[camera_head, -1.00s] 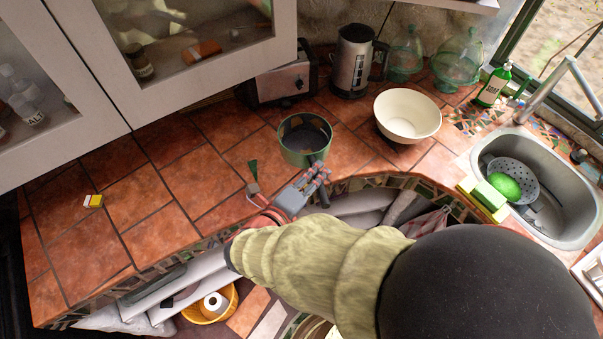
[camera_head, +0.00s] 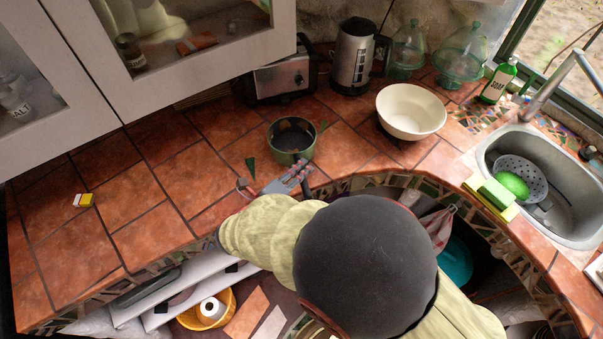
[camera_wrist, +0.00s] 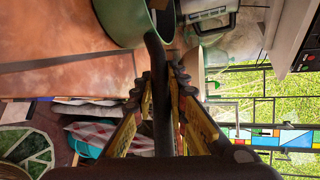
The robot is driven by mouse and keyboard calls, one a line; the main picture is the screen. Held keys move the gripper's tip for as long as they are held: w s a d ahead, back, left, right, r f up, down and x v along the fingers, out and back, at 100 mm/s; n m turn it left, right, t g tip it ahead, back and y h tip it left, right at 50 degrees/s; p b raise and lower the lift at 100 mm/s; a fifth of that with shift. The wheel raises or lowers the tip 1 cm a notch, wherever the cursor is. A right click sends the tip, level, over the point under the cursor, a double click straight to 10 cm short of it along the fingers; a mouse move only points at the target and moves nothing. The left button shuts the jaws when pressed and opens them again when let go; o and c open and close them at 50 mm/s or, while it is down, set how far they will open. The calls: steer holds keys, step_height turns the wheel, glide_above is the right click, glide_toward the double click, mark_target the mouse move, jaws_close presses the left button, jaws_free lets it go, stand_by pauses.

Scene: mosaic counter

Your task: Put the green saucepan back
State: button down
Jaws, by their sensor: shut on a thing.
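The green saucepan (camera_head: 275,146) is over the tiled counter in front of the toaster, with its dark inside facing up. I cannot tell whether the pan's base touches the tiles. Part of the handle is hidden by my gripper in the head view.
A cream bowl (camera_head: 411,111) stands right of the pan. A toaster (camera_head: 283,79) and kettle (camera_head: 352,58) stand behind. A sink (camera_head: 570,205) is at the right. Cabinets (camera_head: 200,50) overhang the back left.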

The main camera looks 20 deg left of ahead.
stand_by(0.3)
steer(key=c, duration=1.8)
jaws_free()
steer(key=shift+o, duration=0.2)
steer(key=shift+s+a+r, duration=0.1)
steer(key=shift+s+r, duration=0.05)
steer(key=shift+s, duration=0.1)
steer(key=p+v, duration=0.3)
steer(key=v, duration=0.8)
steer(key=shift+s+p, duration=0.25)
steer(key=shift+p, duration=0.05)
